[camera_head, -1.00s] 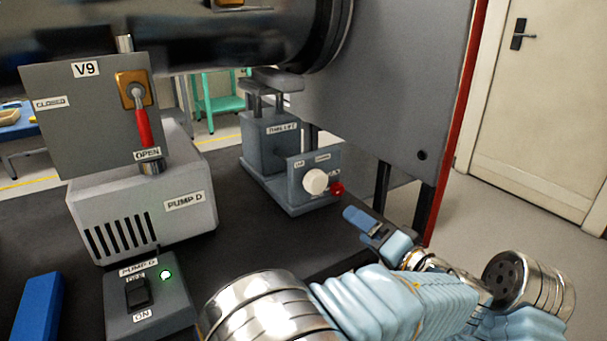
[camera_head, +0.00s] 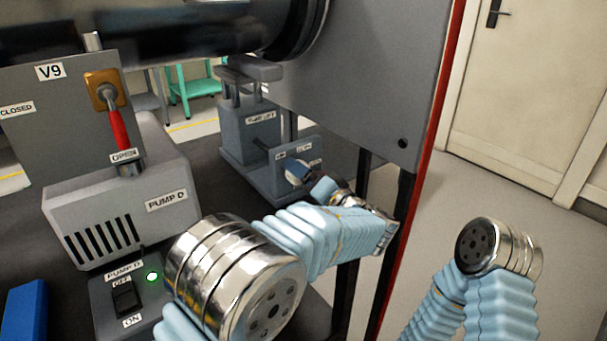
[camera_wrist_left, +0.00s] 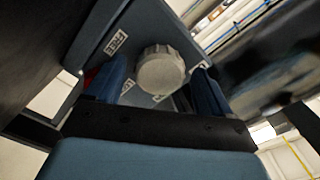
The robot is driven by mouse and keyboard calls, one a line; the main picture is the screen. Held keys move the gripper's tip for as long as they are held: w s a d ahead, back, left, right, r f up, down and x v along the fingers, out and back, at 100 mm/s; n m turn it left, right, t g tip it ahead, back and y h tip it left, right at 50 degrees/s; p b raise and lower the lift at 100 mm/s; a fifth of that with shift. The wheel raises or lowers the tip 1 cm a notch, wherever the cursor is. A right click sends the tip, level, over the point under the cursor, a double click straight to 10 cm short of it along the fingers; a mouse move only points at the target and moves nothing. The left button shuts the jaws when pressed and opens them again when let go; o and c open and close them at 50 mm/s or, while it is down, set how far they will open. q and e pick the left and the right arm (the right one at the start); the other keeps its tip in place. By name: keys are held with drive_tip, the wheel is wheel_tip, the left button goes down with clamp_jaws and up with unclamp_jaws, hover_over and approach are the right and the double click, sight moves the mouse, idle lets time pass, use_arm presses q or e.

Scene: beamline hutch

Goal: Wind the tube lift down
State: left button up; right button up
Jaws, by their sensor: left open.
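The tube lift (camera_head: 236,148) is a grey box on the dark bench with a raised cradle (camera_head: 250,70) on posts under the large tube. Its small front panel carries a white ribbed knob (camera_wrist_left: 162,71), which shows clearly in the left wrist view. In the head view my gripper mostly hides the knob. My left gripper (camera_head: 311,180) is at the panel, with blue fingers open. In the left wrist view its fingers (camera_wrist_left: 157,88) stand on either side of the knob, with gaps visible. My right gripper is out of view; only part of that arm shows.
Valve panel V9 (camera_head: 62,105) with a red handle (camera_head: 119,128) stands at left above the Pump D box (camera_head: 120,205). A switch box (camera_head: 125,300) with a lit green lamp is in front. A grey upright panel (camera_head: 365,80) with a red edge stands right of the lift.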

use_arm(q)
drive_tip(key=shift+w+a, duration=0.1)
drive_tip(key=c, duration=1)
drive_tip(key=shift+c, duration=0.2)
drive_tip(key=shift+m, duration=0.4)
